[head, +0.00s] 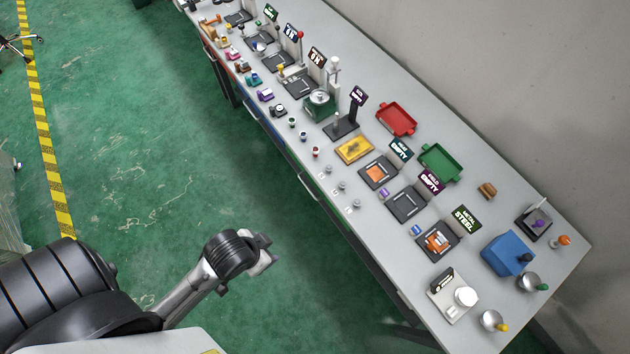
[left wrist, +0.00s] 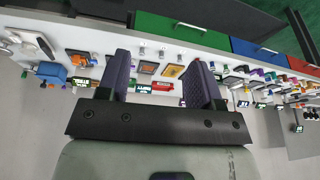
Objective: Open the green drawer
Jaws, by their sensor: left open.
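The green drawer (left wrist: 168,29) shows in the left wrist view at the top, below the worktop's edge, as a flat green front with a pale bar handle (left wrist: 192,27). It looks shut, flush with the blue drawer beside it. In the head view its front is hard to make out under the table edge. My left gripper (head: 264,254) is out over the green floor, in front of the table and apart from it. In the left wrist view its two dark ribbed fingers (left wrist: 160,60) are spread with nothing held. My right gripper is in neither view.
The long worktop (head: 390,240) carries trays, signs, a green scale-like device (head: 319,105) and several small parts. A blue drawer (left wrist: 255,50) and a red drawer (left wrist: 303,67) sit beside the green one. The floor (head: 150,130) between my arm and the table is clear.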

